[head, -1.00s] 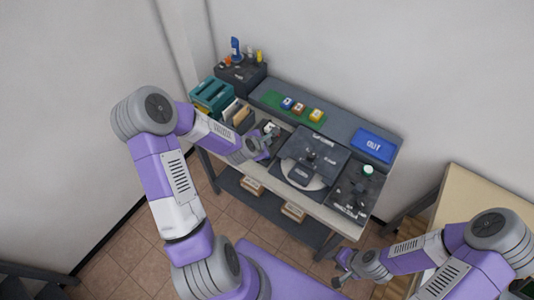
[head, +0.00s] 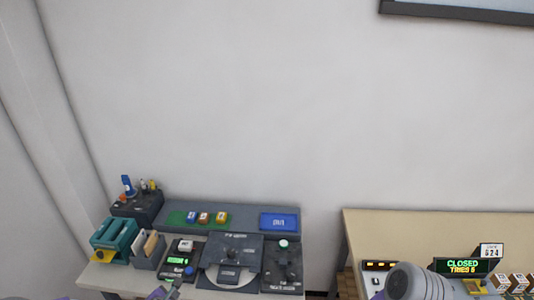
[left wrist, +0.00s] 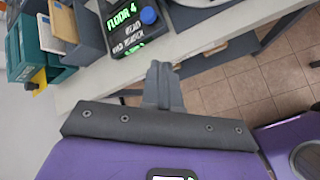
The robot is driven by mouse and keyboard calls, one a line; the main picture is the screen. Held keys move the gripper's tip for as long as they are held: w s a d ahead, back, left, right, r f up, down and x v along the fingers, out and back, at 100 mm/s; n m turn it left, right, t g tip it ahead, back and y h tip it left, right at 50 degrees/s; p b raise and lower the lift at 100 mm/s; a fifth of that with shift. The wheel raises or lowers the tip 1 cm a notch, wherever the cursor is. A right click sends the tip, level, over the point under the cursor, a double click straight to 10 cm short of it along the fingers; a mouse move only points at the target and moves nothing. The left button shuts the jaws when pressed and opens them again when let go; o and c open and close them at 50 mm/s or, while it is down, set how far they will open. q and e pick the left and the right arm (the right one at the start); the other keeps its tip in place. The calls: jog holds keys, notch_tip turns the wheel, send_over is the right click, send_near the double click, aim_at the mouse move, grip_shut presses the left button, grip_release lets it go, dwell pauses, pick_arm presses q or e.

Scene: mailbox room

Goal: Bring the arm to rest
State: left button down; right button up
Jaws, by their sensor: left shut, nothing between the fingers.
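My left gripper (head: 166,291) shows only as a small tip at the bottom edge of the head view, in front of the workbench. In the left wrist view its grey fingers (left wrist: 161,84) are together, with nothing between them. They point toward the bench's front edge, over the tiled floor, and touch nothing that I can see. Part of my right arm (head: 411,282) shows at the bottom right of the head view. Its gripper is out of view.
The bench holds a teal rack (head: 113,239), a card reader (head: 179,260) lit "FLOOR 4", a dark turntable unit (head: 231,255) and a blue OUT tray (head: 279,221). A pale table (head: 440,228) with a "CLOSED" display (head: 462,266) stands to the right.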

pick_arm(q)
jog(key=s+d+f+m+g+h+b, duration=0.4)
jog(key=s+d+f+m+g, duration=0.4)
jog(key=s+d+f+m, duration=1.1)
jog(key=s+m+b, duration=0.1)
jog(key=s+m, duration=0.1)
jog(key=m, duration=0.3)
jog(key=shift+s+d+f+m+g, duration=0.3)
jog(key=shift+s+d+f+g, duration=0.05)
jog(key=shift+d+f+g, duration=0.05)
pick_arm(e)
notch_tip(320, 180, down, 5)
jog(key=shift+s+f, duration=0.1)
jog(key=shift+f, duration=0.1)
